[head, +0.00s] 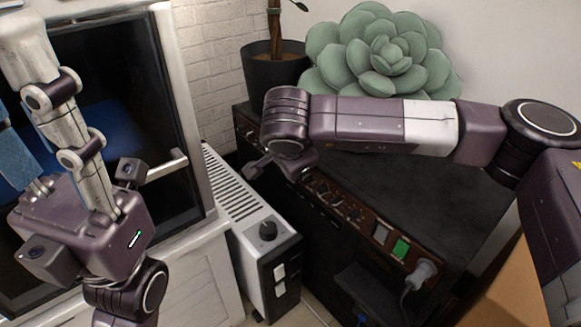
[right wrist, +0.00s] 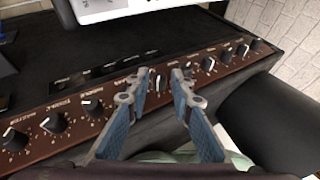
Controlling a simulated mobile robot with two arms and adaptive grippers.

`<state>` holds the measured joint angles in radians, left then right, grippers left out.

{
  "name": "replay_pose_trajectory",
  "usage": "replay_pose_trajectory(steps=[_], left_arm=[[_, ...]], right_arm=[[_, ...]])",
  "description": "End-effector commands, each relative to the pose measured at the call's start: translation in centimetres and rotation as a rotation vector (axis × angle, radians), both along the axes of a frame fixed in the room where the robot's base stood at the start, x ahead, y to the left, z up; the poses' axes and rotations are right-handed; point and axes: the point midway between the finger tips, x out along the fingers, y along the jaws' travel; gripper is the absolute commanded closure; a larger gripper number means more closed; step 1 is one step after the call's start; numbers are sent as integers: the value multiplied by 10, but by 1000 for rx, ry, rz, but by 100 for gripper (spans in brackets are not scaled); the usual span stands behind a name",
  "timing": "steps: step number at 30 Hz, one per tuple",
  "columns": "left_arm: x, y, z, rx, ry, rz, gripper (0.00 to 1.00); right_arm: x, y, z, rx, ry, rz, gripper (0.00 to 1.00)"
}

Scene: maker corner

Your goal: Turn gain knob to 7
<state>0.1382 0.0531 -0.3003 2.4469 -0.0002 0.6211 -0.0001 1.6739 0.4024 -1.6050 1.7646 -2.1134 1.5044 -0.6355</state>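The black amplifier (head: 400,170) has a brown front panel (head: 366,222) with a row of dark knobs; the panel also shows in the right wrist view (right wrist: 30,150). The printed labels are too small to read, so I cannot tell which knob is gain. My right gripper (right wrist: 160,80) is over the panel with blue-padded fingers apart. One knob (right wrist: 160,76) shows between the fingertips; contact is unclear. In the head view my right arm hides these fingers. My left gripper (head: 25,150) is at the left edge, away from the amplifier, partly cut off; no held object shows.
A white heater (head: 240,195) with a black knob stands left of the amplifier. A green switch (head: 400,247) and a cable plug (head: 424,270) are at the panel's right. A glass-fronted cabinet (head: 165,110) is at left.

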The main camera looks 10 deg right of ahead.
Motion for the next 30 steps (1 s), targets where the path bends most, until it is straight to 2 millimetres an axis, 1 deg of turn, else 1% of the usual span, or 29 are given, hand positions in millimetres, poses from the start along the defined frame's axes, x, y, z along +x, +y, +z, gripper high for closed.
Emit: replay_pose_trajectory(steps=[5, 8, 11, 18, 21, 27, 30], left_arm=[[1, 0, -1, 1, 2, 0, 60], [1, 0, -1, 1, 2, 0, 60], [1, 0, -1, 1, 2, 0, 60], [0, 0, -1, 0, 1, 0, 60], [0, 0, -1, 0, 1, 0, 60], [0, 0, -1, 0, 1, 0, 60], [0, 0, 0, 0, 1, 0, 60]], right_arm=[[-1, 0, 1, -1, 0, 1, 79], [-5, 1, 8, -1, -1, 1, 79], [-14, 2, 21, 0, -3, 2, 79], [-45, 6, 63, 1, -3, 2, 79], [-56, 7, 77, -1, -3, 2, 79], [-69, 8, 94, 0, -1, 0, 79], [-71, 8, 96, 0, 0, 0, 79]])
